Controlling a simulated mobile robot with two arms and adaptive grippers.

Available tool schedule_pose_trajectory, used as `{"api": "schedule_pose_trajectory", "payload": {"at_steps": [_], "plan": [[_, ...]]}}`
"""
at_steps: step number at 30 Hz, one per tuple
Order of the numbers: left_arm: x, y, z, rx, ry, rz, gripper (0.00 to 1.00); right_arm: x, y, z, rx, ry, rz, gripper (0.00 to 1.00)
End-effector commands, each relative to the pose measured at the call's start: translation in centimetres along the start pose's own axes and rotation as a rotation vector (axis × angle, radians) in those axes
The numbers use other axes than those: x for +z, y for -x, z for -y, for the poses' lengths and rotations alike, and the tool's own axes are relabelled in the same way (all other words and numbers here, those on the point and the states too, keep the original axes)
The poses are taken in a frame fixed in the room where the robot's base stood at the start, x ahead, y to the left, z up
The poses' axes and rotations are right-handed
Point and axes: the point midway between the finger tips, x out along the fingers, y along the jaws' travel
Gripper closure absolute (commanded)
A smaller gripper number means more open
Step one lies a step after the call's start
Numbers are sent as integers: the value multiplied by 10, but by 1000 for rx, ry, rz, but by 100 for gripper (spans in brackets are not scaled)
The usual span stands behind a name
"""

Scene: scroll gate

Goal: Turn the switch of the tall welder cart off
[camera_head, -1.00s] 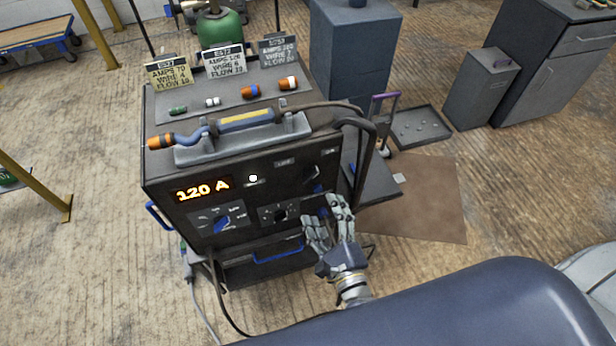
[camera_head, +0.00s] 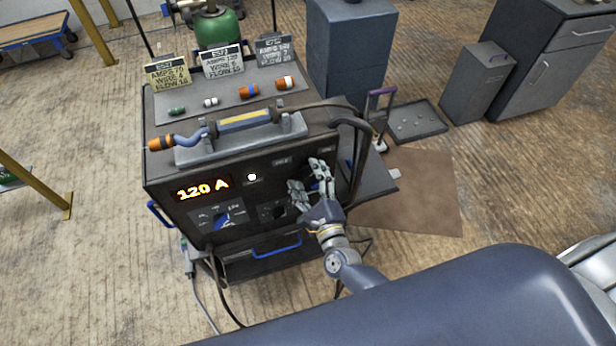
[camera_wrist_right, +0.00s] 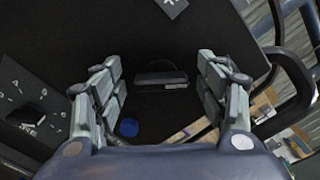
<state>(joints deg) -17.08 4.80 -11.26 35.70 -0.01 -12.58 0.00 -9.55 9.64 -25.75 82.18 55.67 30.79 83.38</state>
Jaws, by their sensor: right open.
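The tall welder cart (camera_head: 265,170) stands in the middle of the head view, its dark front panel facing me. Its display (camera_head: 203,188) is lit orange and reads 120 A, with a small white light (camera_head: 252,177) beside it. My right gripper (camera_head: 306,177) is open and empty in front of the panel's upper right part, covering the switch area there. In the right wrist view a dark switch-like part (camera_wrist_right: 160,76) sits between the two spread fingers, apart from both; its setting is hard to tell. My left gripper is out of view.
A dial with a blue pointer (camera_head: 222,218) sits lower left on the panel. A torch (camera_head: 235,124) rests on the cart top; its dark cable (camera_head: 362,140) loops down close to my right gripper's right side. A blue handle (camera_head: 277,249) lies below the panel.

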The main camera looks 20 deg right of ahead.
Motion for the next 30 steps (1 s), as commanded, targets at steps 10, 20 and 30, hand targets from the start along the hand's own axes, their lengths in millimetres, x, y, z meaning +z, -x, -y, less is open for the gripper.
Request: {"api": "schedule_pose_trajectory", "payload": {"at_steps": [10, 20, 30], "plan": [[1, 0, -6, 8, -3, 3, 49, 0, 0, 0, 0, 0, 0, 78], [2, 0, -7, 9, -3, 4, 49, 0, 0, -1, 1, 59, -1, 78], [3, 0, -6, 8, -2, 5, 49, 0, 0, -2, 0, 308, -1, 78]]}}
